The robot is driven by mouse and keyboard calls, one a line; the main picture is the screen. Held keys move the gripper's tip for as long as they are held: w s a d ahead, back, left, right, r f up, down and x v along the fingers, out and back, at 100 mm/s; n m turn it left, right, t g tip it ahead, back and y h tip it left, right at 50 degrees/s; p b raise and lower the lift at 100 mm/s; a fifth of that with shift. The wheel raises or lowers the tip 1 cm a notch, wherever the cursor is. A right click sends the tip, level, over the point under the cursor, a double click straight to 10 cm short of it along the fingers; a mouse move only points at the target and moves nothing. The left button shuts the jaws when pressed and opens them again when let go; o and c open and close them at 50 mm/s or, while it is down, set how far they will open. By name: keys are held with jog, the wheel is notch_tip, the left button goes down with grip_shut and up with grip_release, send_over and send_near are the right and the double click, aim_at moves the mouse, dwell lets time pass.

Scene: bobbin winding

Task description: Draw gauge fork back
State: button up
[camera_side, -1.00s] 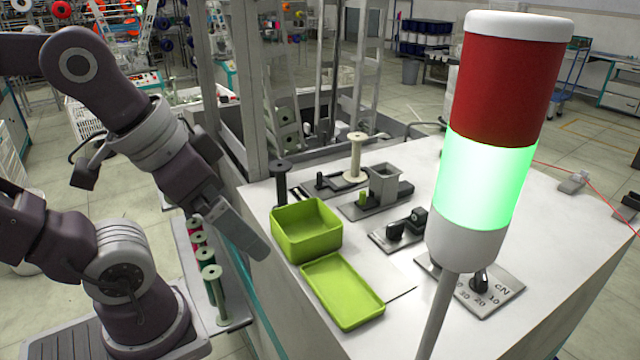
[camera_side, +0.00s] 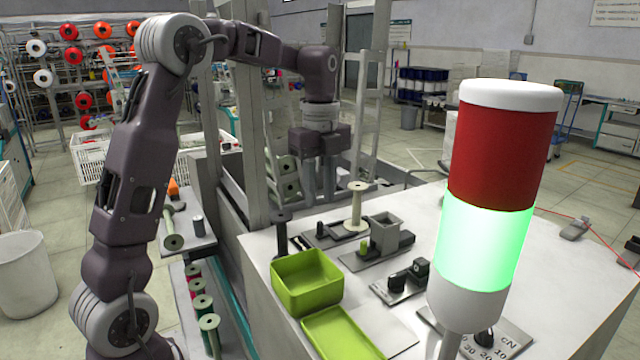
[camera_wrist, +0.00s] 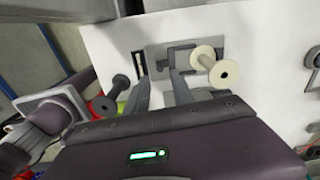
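A dark low fixture with a small upright black knob (camera_side: 320,229), which looks like the gauge fork's slide, lies on a grey plate beside a cream bobbin (camera_side: 356,208). The fork's shape is too small to tell in the side view. In the wrist view, a grey plate with dark parts (camera_wrist: 176,56) lies beyond my fingertips, with the cream bobbin (camera_wrist: 224,72) at its right. My gripper (camera_side: 320,190) points down above this fixture. Its two fingers (camera_wrist: 160,82) are apart in the wrist view, with nothing visible between them.
A dark spool (camera_side: 280,235) stands left of the fixture; it also shows in the wrist view (camera_wrist: 121,81). The signal tower (camera_side: 490,200) rises at the right, lit green.

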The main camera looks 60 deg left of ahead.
aim_at(320, 222)
jog(key=shift+f, duration=3)
grip_shut()
jog(key=shift+s+a, duration=0.1)
jog(key=shift+s, duration=0.7)
jog(key=shift+o, duration=0.2)
grip_release()
notch_tip(320, 222, up, 7)
